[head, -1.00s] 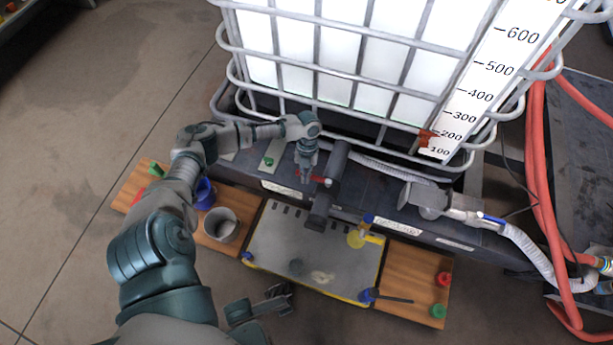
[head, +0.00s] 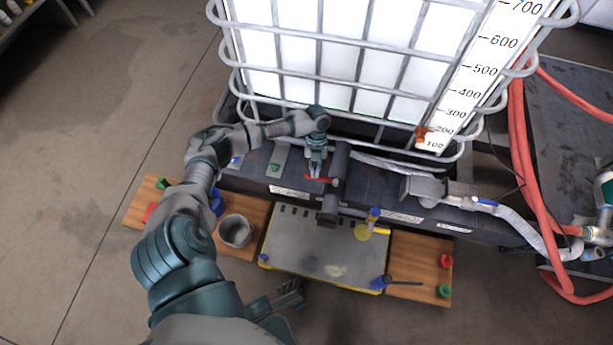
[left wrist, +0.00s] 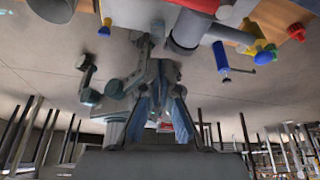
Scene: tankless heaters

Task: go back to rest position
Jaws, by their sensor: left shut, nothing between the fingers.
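My left gripper (head: 315,172) is shut and empty. In the head view it points down over the dark ledge at the foot of the white caged tank (head: 345,60). Its tips are close to a red valve handle (head: 328,181) beside a dark pipe; I cannot tell whether they touch. My left arm reaches in from the bottom left, bent at the elbow. My right gripper (head: 290,294) shows small and dark at the bottom, below the grey mat; its finger state is unclear. In the left wrist view the left fingers fill the lower middle.
A wooden board (head: 418,262) with a grey mat (head: 320,243) lies before the ledge. It bears a grey cup (head: 235,230), a blue-handled tool (head: 380,283) and red and green pieces. Red hoses (head: 521,140) run at the right. Bare floor (head: 100,150) lies left.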

